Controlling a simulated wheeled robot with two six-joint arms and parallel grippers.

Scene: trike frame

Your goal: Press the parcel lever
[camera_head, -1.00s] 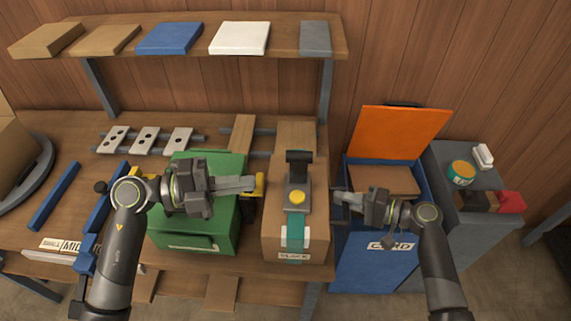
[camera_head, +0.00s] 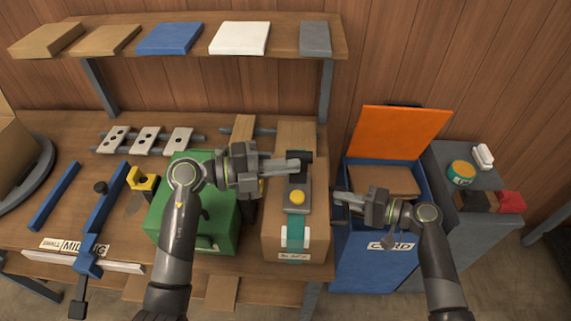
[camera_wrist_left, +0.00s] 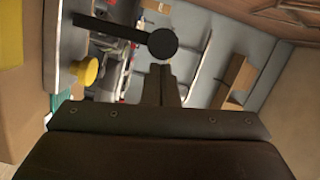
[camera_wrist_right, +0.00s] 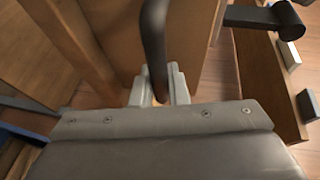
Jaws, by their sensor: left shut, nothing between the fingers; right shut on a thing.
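The brown parcel (camera_head: 310,225) stands on the bench with a grey device (camera_head: 297,205) on top. The device carries a yellow button (camera_head: 297,196) and a black lever (camera_head: 306,156) at its far end. My left gripper (camera_head: 304,165) is shut and empty over the lever end, partly covering it. In the left wrist view, the lever's round black end (camera_wrist_left: 163,43) lies just past the fingertips; contact cannot be told. My right gripper (camera_head: 338,197) is beside the parcel's right side. In the right wrist view it is shut on a dark curved bar (camera_wrist_right: 154,40).
A green box (camera_head: 165,225) stands left of the parcel. A blue bin (camera_head: 370,270) with a raised orange lid (camera_head: 400,132) is on the right. A grey cabinet (camera_head: 470,225) holds a tin and small items. A shelf (camera_head: 200,60) runs above the back of the bench.

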